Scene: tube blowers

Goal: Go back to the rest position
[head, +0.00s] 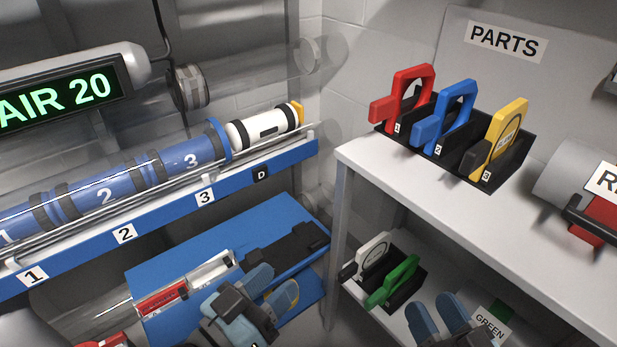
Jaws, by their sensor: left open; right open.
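My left gripper (270,288) is open, with its two blue-grey fingers apart. It is in front of the blue lower bench (180,270). Nothing shows between its fingers, but a yellow-edged item behind it is partly hidden. My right gripper (437,316) is open and looks empty. It is in front of the lower shelf under the parts table, at the bottom of the view, and its lower part is cut off by the frame edge.
A white parts table (420,205) holds red (411,88), blue (446,118) and yellow (502,135) handled parts in a black rack. White and green parts stand on the shelf below. Blue tubes (110,195) and a white canister (262,128) lie along the numbered rail at left.

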